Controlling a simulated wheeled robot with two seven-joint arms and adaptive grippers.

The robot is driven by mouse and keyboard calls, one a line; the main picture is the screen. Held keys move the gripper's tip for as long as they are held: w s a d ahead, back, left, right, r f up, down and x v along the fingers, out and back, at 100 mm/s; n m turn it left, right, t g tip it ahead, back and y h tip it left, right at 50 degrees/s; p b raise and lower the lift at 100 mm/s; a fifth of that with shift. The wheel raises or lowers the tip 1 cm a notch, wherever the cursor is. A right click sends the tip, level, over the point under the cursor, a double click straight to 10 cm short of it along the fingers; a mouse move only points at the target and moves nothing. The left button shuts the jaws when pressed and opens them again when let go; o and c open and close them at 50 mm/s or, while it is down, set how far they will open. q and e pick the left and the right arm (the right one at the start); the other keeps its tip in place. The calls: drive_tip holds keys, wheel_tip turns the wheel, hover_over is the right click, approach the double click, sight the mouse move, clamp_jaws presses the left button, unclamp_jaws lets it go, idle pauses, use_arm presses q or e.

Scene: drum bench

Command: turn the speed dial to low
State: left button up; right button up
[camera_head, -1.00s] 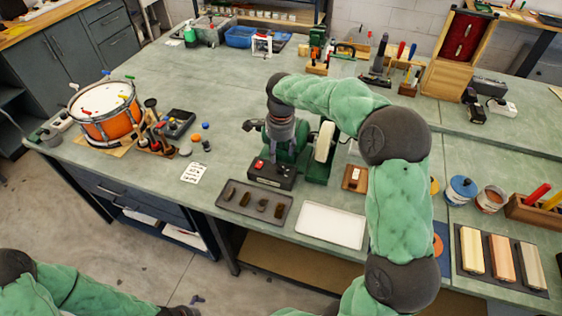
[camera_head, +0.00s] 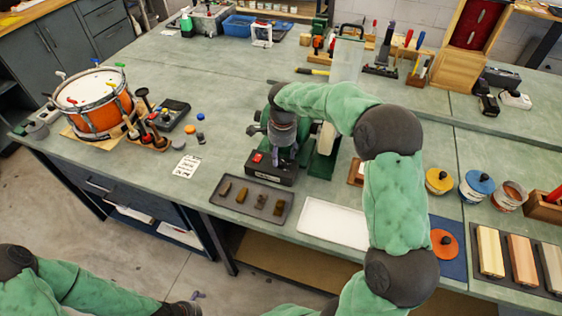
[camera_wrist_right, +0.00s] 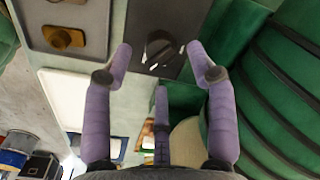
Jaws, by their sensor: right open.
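The black speed dial (camera_wrist_right: 160,48) sits on the dark face of a control box in the right wrist view. Its pointer direction is too unclear to tell. The control box (camera_head: 259,173), with a red switch (camera_head: 257,157), stands at the bench's front in the head view. My right gripper (camera_wrist_right: 160,55) is open, its purple fingertips on either side of the dial with gaps showing; contact is not visible. In the head view, my right gripper (camera_head: 287,153) is over the box and hides the dial. My left gripper (camera_head: 193,302) shows only partly at the bottom edge.
A green machine (camera_head: 323,155) stands close beside the box. A dark tray (camera_head: 231,206) with several small brown pieces and a white tray (camera_head: 330,224) lie in front. A drum (camera_head: 93,103) stands at left.

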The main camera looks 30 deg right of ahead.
sight(281, 159)
drive_tip(key=shift+w+f+b, duration=0.1)
drive_tip(key=shift+f+b, duration=0.2)
drive_tip(key=shift+f, duration=1.4)
